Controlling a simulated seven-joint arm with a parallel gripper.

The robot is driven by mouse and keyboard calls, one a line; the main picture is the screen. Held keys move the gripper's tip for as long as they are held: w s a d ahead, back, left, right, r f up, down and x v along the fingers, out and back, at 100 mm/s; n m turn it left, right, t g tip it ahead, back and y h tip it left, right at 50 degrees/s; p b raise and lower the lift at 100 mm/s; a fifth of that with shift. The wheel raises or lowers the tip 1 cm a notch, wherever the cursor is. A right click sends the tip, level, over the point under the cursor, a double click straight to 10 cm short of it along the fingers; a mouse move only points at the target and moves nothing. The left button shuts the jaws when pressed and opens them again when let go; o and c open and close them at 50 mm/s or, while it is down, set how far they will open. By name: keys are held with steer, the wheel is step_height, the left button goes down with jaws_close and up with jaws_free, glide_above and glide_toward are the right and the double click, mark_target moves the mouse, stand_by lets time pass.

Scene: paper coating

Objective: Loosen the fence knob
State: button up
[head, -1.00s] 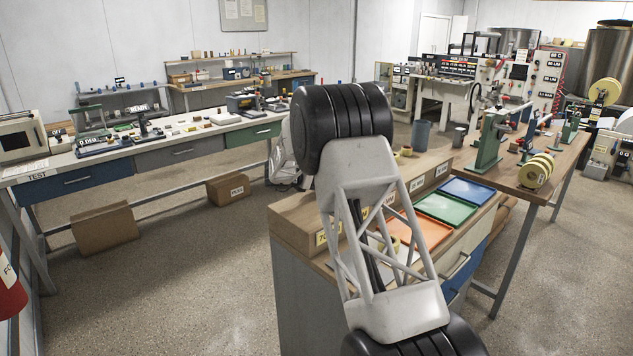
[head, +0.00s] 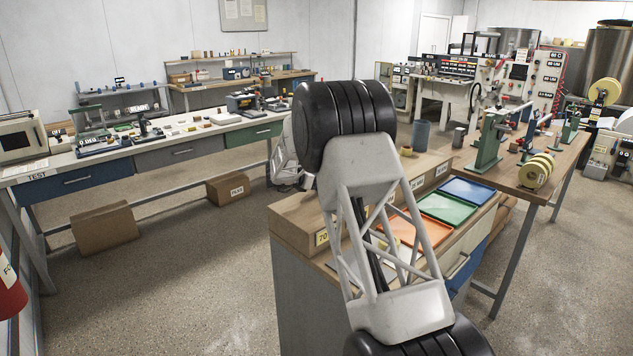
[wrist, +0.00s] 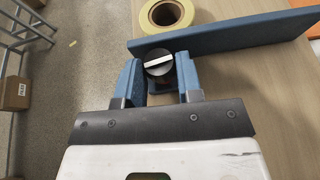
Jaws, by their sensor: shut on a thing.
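The fence knob (wrist: 157,61) is black and round with a white bar across its top. It shows in the wrist view, close in front of the blue fence (wrist: 225,34). My gripper (wrist: 158,70) has blue fingers, one on each side of the knob, and is shut on it. A small dark part under the knob is partly hidden between the fingers. In the head view my arm hides the gripper and the knob.
A yellow tape roll (wrist: 166,13) lies on the wooden top behind the fence. In the head view, orange, green (head: 446,208) and blue trays (head: 467,190) lie on the bench to the right of my arm. Speckled floor (head: 170,270) is open at the left.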

steer(key=shift+s+d+n+t+y, duration=0.2)
steer(key=shift+n+t+y, duration=0.7)
steer(key=shift+n+y, duration=0.3)
steer(key=shift+s+d+n+t+y, duration=0.1)
steer(key=shift+d+n+t+y, duration=0.1)
steer(key=shift+n+t+y, duration=0.85)
steer(key=shift+n+y, duration=0.35)
steer(key=shift+n, duration=0.1)
steer(key=o, duration=0.9)
steer(key=shift+w+a+m+g+h, duration=0.1)
steer(key=shift+a+m+g+h, duration=0.05)
steer(key=shift+m+g+h, duration=0.4)
steer(key=shift+a+m+h, duration=0.1)
steer(key=shift+m+h, duration=0.35)
steer(key=shift+h, duration=0.1)
steer(key=shift+w+a+m+g+h, duration=0.15)
steer(key=shift+w+m+g+h, duration=0.05)
steer(key=shift+m+g+h, duration=1.05)
steer(key=shift+m+g+h, duration=0.35)
steer(key=shift+m+h, duration=0.2)
steer(key=shift+m, duration=0.2)
